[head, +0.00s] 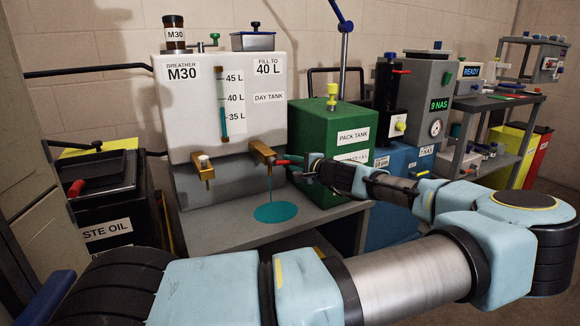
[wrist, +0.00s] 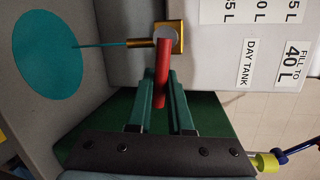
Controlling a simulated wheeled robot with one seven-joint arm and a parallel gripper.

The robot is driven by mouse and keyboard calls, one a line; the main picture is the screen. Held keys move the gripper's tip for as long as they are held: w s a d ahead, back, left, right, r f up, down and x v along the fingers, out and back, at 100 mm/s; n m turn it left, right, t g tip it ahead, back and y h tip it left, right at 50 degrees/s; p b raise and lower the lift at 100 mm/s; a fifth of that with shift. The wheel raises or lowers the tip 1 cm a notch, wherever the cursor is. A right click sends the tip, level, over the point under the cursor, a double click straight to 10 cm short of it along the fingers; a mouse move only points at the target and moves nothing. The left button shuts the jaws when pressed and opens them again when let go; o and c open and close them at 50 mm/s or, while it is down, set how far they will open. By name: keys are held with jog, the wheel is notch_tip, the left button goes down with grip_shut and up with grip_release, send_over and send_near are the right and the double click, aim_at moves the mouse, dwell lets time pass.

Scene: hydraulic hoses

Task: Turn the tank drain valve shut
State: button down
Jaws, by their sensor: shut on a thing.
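The white day tank (head: 183,115) stands on a grey bench. Two brass valves stick out low on its front. The right one, the drain valve (head: 262,152), lets a thin teal stream fall into a round teal puddle (head: 276,212) on the bench. The stream (wrist: 100,45) and puddle (wrist: 47,53) also show in the wrist view. The valve's red handle (wrist: 162,72) sits between the two green fingers of my gripper (wrist: 163,88), which is shut on it. In the head view my gripper (head: 299,162) reaches the valve from the right.
The left brass valve (head: 204,168) has a pale knob and shows no stream. The tank's sight gauge (head: 223,120) shows teal between the 35 L and 40 L marks. A green pack tank (head: 320,125) stands close behind my gripper. A black waste oil container (head: 105,185) is at left.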

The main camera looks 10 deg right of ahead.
jog(key=shift+r+n, duration=0.35)
jog(key=shift+n, duration=0.35)
jog(key=c, duration=0.8)
grip_release()
jog(key=shift+c, duration=0.2)
jog(key=v, duration=1.1)
jog(key=shift+r, duration=0.15)
jog(key=shift+a, duration=0.2)
